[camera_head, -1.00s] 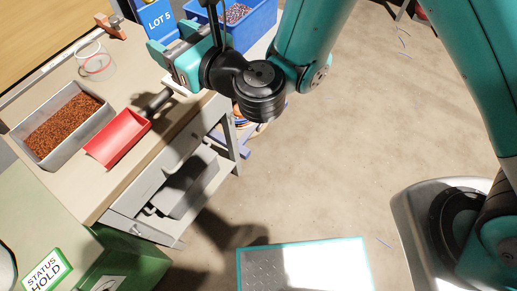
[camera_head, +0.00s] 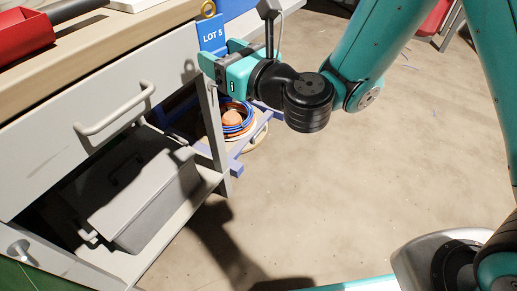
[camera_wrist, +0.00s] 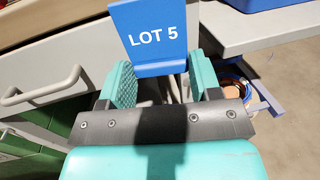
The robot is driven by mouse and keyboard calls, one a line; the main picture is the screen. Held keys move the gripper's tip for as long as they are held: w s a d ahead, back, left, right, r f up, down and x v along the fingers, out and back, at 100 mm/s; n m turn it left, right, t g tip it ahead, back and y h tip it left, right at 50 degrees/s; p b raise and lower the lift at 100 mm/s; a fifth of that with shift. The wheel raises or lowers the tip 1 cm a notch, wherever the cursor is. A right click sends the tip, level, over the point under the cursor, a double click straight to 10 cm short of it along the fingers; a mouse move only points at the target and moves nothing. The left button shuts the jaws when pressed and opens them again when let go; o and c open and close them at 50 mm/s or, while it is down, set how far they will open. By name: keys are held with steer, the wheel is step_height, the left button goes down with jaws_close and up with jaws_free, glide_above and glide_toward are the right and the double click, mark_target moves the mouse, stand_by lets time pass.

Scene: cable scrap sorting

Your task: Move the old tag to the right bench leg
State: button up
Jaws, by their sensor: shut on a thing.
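A blue tag (camera_head: 211,36) printed "LOT 5" is held upright in my gripper (camera_head: 222,58). In the wrist view the tag (camera_wrist: 148,38) stands between the two teal fingers, which are shut on its lower part. A gold ring (camera_head: 208,8) shows at its top edge in the head view. The right bench leg (camera_head: 216,140) is a grey post just below and behind my gripper in the head view. Its upper end is partly hidden by my gripper. I cannot tell whether the tag touches the bench.
The bench drawer with its curved handle (camera_head: 115,110) is left of my gripper. A grey lidded box (camera_head: 140,195) sits on the lower shelf. Blue and orange cable coils (camera_head: 236,120) lie beyond the leg. A red tray (camera_head: 30,35) is on the bench top. The floor at right is open.

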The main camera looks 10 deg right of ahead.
steer(key=t+b, duration=0.1)
steer(key=b, duration=1.8)
glide_toward(216, 107)
steer(key=s+d+r, duration=0.1)
steer(key=d+r, duration=0.1)
steer(key=d, duration=0.2)
steer(key=shift+a+r+m+h+p, duration=0.35)
steer(key=shift+a+m+h+p, duration=0.05)
steer(key=shift+p, duration=0.1)
steer(key=w+a+p, duration=0.1)
steer(key=a+p, duration=0.1)
steer(key=w+a+p, duration=0.2)
steer(key=p, duration=0.1)
steer(key=w+a+p, duration=0.1)
steer(key=a+p, duration=0.1)
steer(key=p, duration=0.1)
steer(key=shift+w+f, duration=0.25)
steer(key=shift+f, duration=0.05)
steer(key=shift+w+a+f+p, duration=0.2)
steer(key=shift+w+a+p, duration=0.2)
steer(key=shift+p, duration=0.25)
steer(key=shift+c, duration=0.7)
steer(key=shift+w+a+f, duration=0.15)
steer(key=shift+a+f, duration=0.1)
steer(key=shift+f, duration=0.15)
steer(key=o, duration=1)
steer(key=shift+c, duration=0.2)
